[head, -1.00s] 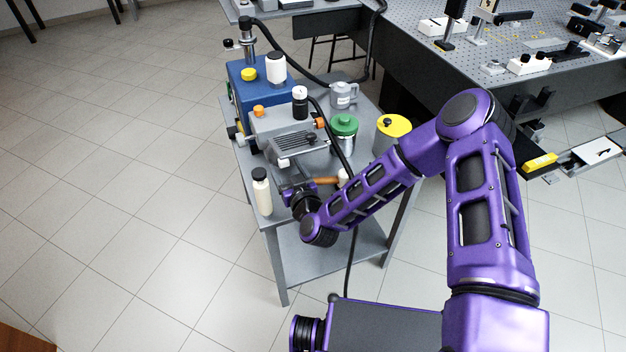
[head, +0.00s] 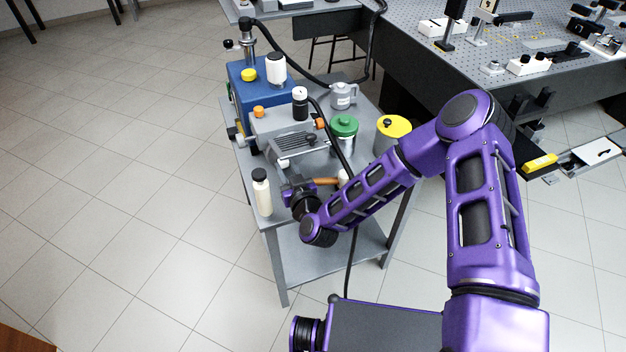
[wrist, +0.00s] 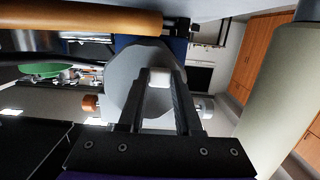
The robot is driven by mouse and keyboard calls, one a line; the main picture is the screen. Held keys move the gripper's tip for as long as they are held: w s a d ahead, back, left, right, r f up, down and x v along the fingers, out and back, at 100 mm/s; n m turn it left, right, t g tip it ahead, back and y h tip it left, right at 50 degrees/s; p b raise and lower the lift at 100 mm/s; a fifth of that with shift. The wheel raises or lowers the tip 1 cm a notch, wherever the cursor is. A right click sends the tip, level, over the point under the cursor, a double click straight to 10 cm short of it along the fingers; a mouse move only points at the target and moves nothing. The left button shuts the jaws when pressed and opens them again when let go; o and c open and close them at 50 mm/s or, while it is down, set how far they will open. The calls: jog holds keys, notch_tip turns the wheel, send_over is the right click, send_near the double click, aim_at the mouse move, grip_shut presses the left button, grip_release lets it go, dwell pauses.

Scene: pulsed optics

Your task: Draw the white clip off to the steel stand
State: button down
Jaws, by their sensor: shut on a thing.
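My gripper (wrist: 159,82) is shut on a small white block, which I take as the white clip (wrist: 159,77), between its fingertips in the wrist view. Behind the fingers is a large round grey face (wrist: 125,85); I cannot tell whether the clip touches it. In the head view my gripper (head: 287,173) is low over the grey cart, before the ribbed grey machine (head: 300,146), with a small white spot at its tips. I cannot surely pick out the steel stand.
A cream bottle with black cap (head: 262,193) stands close left of my gripper on the cart (head: 268,219). A brown handle (head: 326,181) lies close right. A green-lidded steel canister (head: 344,133), a yellow-topped can (head: 392,128) and a black hose stand beyond.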

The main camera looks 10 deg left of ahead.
jog(key=shift+f+v, duration=0.15)
jog(key=shift+v, duration=0.9)
jog(key=shift+f+v, duration=0.15)
jog(key=shift+v, duration=0.9)
jog(key=shift+f+v, duration=0.2)
jog(key=shift+v, duration=0.85)
jog(key=f+v, duration=0.1)
jog(key=v, duration=1.1)
jog(key=shift+s+f+b, duration=0.15)
jog(key=shift+f+b, duration=0.25)
jog(key=shift+b, duration=0.05)
jog(key=shift+d, duration=0.1)
